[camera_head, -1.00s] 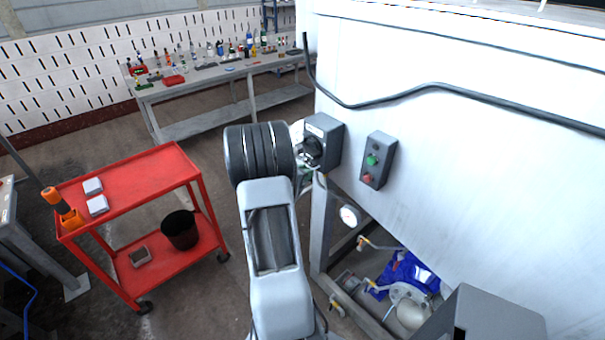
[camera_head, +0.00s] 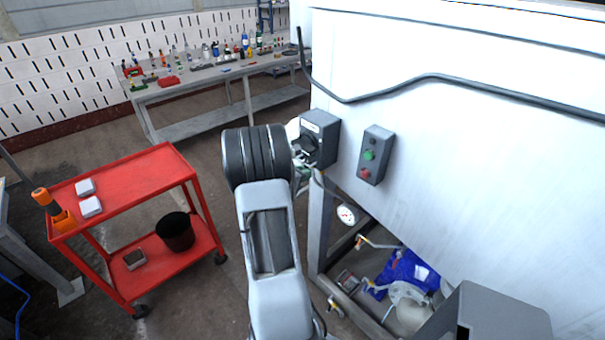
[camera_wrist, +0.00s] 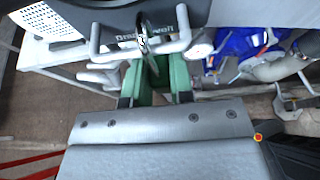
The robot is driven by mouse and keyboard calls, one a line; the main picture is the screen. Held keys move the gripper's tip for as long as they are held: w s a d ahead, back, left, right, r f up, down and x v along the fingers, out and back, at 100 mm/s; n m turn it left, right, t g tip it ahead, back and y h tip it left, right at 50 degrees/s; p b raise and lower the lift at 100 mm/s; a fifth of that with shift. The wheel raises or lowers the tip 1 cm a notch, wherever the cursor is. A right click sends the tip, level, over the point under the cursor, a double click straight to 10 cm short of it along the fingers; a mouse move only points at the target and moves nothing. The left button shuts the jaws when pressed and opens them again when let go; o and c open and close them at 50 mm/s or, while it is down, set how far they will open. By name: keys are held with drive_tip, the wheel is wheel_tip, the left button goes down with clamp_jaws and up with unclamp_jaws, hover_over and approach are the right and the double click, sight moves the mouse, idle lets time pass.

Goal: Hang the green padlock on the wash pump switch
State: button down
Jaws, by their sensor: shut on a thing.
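The green padlock (camera_wrist: 160,72) is held between the fingers of my gripper (camera_wrist: 154,98) in the wrist view. Its thin metal shackle (camera_wrist: 142,32) points up at the grey bar handle in front of the switch box. I cannot tell whether the shackle passes through the handle or only overlaps it. In the head view the dark grey switch box (camera_head: 325,135) with a black rotary handle (camera_head: 303,145) is on the white machine's left corner. My gripper is mostly hidden behind my arm there. The label above the handle is partly covered, so I cannot read it fully.
A grey button box (camera_head: 376,155) with green and red buttons is right of the switch. A black hose (camera_head: 430,78) crosses the machine wall. Pipes and a gauge (camera_head: 347,214) sit below. A red cart (camera_head: 120,185) is at left, and a cluttered bench (camera_head: 150,95) stands behind.

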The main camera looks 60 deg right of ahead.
drive_tip(key=c, duration=0.9)
unclamp_jaws()
drive_tip(key=b+v, duration=0.1)
drive_tip(key=v, duration=1.3)
drive_tip(key=shift+f, duration=0.1)
